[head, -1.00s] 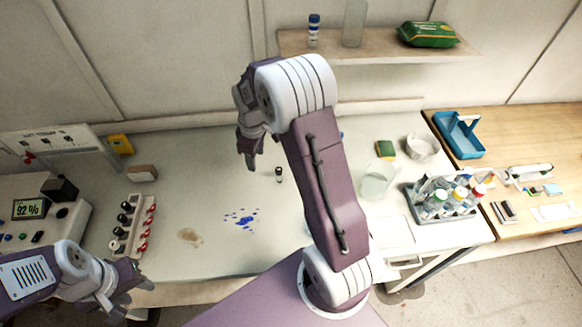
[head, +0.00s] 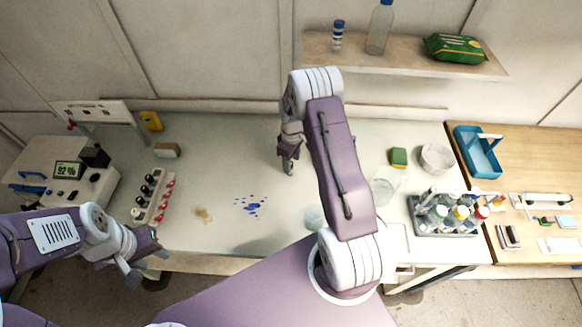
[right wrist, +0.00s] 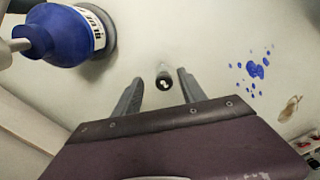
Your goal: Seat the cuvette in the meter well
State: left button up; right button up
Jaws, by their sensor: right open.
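A small upright vial with a dark cap, likely the cuvette, stands on the bench. In the right wrist view the vial (right wrist: 164,83) lies between the fingertips of my right gripper (right wrist: 160,76), with gaps on both sides. In the head view my right gripper (head: 289,168) points down and hides the vial. It is open and empty. My left gripper (head: 148,266) is open and empty near the bench's front edge. The meter (head: 67,172) with a 92 % display is at the left; a black block (head: 95,157) sits on it. I cannot make out its well.
Blue spots (head: 251,206) and a brown stain (head: 203,214) mark the bench. A blue labelled bottle (right wrist: 75,33) is close to my right gripper. A bottle rack (head: 447,228) stands at right.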

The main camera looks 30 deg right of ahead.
jog(key=f, duration=0.2)
jog(key=a+f+p, duration=0.1)
jog(key=f, duration=0.1)
jog(key=shift+d+f, duration=0.15)
jog(key=shift+d, duration=0.1)
grip_shut()
jog(key=shift+r, duration=0.2)
jog(key=r+b, duration=0.1)
jog(key=r, duration=0.1)
jog(key=s+r+b, duration=0.1)
jog(key=r, duration=0.1)
jog(key=s+r+b, duration=0.2)
jog(key=s+r, duration=0.4)
jog(key=s, duration=0.4)
jog(key=shift+s+a+r, duration=0.3)
jog(key=shift+s, duration=0.05)
